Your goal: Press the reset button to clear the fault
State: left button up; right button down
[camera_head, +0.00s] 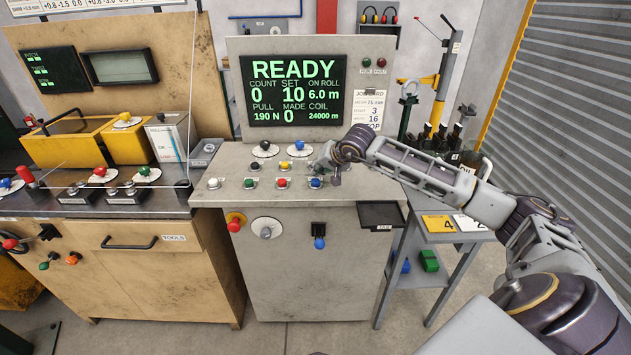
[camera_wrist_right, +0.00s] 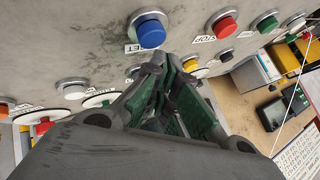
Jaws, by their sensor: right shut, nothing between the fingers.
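The blue reset button (camera_head: 315,183) is at the right end of the front button row on the grey console's sloped top. In the right wrist view the blue button (camera_wrist_right: 151,31) has a partly visible label reading "SET" beside it. My right gripper (camera_head: 321,164) is over the console, just behind the blue button in the head view. In the wrist view its fingers (camera_wrist_right: 160,66) are together and empty, with the button beyond the tips and no contact visible. The console screen (camera_head: 293,90) reads READY. My left gripper is not in view.
A red button (camera_head: 283,181) with a STOP label in the wrist view sits beside the blue one. A green button (camera_head: 250,183) and white button (camera_head: 213,184) continue the row. Small buttons and knobs lie behind. A black tray (camera_head: 381,214) hangs at the console's front right.

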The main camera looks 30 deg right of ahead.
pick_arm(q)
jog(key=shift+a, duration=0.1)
pick_arm(e)
jog(key=shift+r, duration=0.5)
jog(key=shift+r+p, duration=0.6)
jog(key=shift+r, duration=0.4)
jog(key=shift+r+p, duration=0.55)
jog(key=shift+r, duration=0.4)
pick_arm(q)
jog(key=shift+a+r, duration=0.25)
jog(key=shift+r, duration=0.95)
pick_arm(e)
jog(key=shift+r, duration=0.1)
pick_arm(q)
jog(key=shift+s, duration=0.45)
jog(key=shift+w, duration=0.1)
